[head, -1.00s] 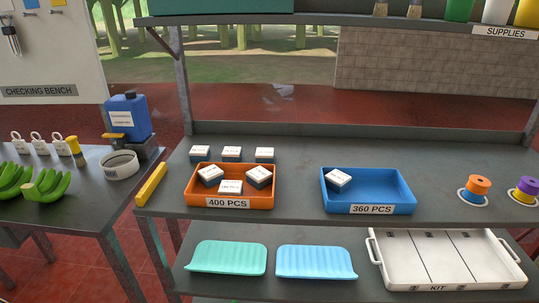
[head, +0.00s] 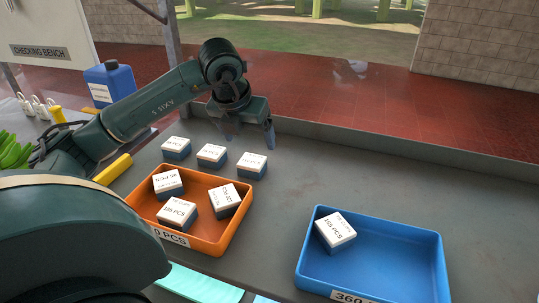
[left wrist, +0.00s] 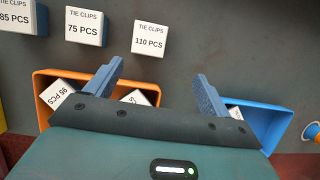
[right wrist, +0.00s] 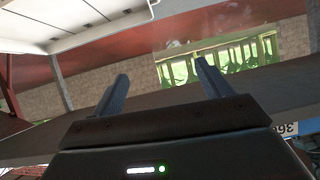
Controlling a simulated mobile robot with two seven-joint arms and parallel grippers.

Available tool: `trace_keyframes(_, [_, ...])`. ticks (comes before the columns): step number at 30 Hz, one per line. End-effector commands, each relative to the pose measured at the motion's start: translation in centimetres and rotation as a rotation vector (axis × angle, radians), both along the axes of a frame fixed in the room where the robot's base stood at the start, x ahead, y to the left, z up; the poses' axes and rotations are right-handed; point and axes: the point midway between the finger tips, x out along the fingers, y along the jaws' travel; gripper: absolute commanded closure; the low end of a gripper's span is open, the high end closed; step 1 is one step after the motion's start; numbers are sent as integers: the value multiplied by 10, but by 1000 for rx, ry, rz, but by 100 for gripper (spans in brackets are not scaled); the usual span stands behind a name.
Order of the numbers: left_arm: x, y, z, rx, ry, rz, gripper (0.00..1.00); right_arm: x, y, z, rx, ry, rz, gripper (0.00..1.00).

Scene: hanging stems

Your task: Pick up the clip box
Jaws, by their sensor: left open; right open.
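Three white-topped clip boxes stand in a row behind the orange tray. In the left wrist view they read 85 PCS (left wrist: 17,18), 75 PCS (left wrist: 87,26) and 110 PCS (left wrist: 150,39). In the head view the row's left box (head: 176,148), middle box (head: 211,156) and right box (head: 252,165) show. My left gripper (head: 246,136) is open and empty, above and behind the right end of the row. In the left wrist view its fingertips (left wrist: 158,75) are apart, below the 110 PCS box. My right gripper (right wrist: 162,72) is open and empty, seen only in its wrist view.
The orange tray (head: 203,248) holds three boxes. The blue tray (head: 400,265) holds one box (head: 336,232). A yellow bar (head: 113,170) lies left of the row. A raised ledge (head: 370,150) runs along the bench's back. The bench right of the row is clear.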

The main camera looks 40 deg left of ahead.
Motion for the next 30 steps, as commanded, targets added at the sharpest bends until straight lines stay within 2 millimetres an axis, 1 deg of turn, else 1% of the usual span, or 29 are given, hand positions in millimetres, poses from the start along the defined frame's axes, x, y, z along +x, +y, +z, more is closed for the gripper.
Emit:
trace_keyframes(1, [0,7,1,22,-2,21,18,-3,0,-2,-1,6,2,22])
trace_keyframes(2, [1,9,0,29,-2,29,18,-4,0,-3,0,8,3,22])
trace_keyframes(4, [4,13,-8,36,-1,36,18,-5,0,-4,-1,13,2,22])
trace_keyframes(10, [17,17,-44,33,1,33,18,-11,0,-7,-7,29,3,22])
trace_keyframes(15, [25,19,-64,33,-1,31,18,-11,-1,-7,-11,31,3,22])
trace_keyframes(20, [29,22,-72,32,-2,32,18,-9,-1,-5,-13,27,0,22])
trace_keyframes(25, [35,31,-95,31,2,33,18,-8,-4,0,-18,31,-6,22])
trace_keyframes(27, [39,32,-104,31,0,30,18,-8,-6,-2,-20,36,-12,22])
trace_keyframes(30, [43,33,-113,33,-3,30,18,-7,-7,-3,-20,40,-17,22])
